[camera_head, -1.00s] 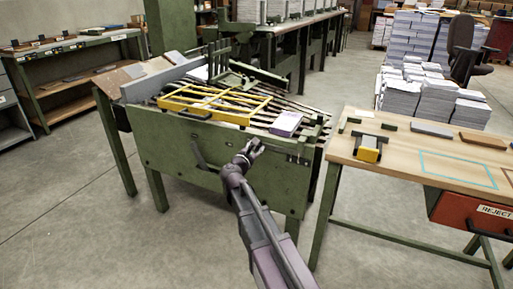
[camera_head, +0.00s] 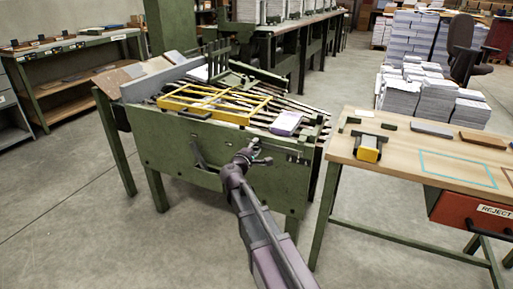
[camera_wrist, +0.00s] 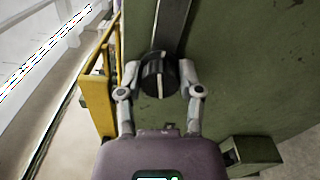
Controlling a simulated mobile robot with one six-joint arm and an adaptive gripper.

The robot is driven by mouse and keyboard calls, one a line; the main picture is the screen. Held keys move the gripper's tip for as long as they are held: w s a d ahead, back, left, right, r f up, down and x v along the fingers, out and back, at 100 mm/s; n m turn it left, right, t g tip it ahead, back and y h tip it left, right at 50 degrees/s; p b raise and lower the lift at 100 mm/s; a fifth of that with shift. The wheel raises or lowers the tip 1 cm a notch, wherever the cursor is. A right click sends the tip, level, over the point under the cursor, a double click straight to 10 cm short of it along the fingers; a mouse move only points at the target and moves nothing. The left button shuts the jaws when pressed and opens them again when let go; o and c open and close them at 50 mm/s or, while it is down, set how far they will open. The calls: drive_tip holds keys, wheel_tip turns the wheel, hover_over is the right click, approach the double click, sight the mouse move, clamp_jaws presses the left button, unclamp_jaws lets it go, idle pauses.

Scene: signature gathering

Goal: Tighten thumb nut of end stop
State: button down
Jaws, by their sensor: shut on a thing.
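A black ribbed knob with a white mark, which looks like the thumb nut (camera_wrist: 158,78), sits on the green side panel in the wrist view, at the end of a dark metal strip (camera_wrist: 172,28). My gripper (camera_wrist: 160,88) is shut on it, with one finger on each side. In the head view my gripper (camera_head: 258,157) is at the upper right part of the green machine's front panel (camera_head: 215,165). The nut is too small to make out there. I cannot tell which part is the end stop.
A yellow frame (camera_head: 212,105) lies on top of the machine; a yellow part (camera_wrist: 98,100) is close left of my gripper. A purple-white stack (camera_head: 286,122) lies on the slats. A wooden table (camera_head: 400,160) with a red reject bin (camera_head: 470,212) stands right.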

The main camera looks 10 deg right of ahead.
drive_tip(key=shift+s+d+m, duration=0.1)
drive_tip(key=shift+d+m, duration=0.05)
drive_tip(key=shift+m, duration=1.15)
drive_tip(key=shift+c, duration=1.8)
unclamp_jaws()
drive_tip(key=shift+o, duration=0.5)
drive_tip(key=v, duration=1.2)
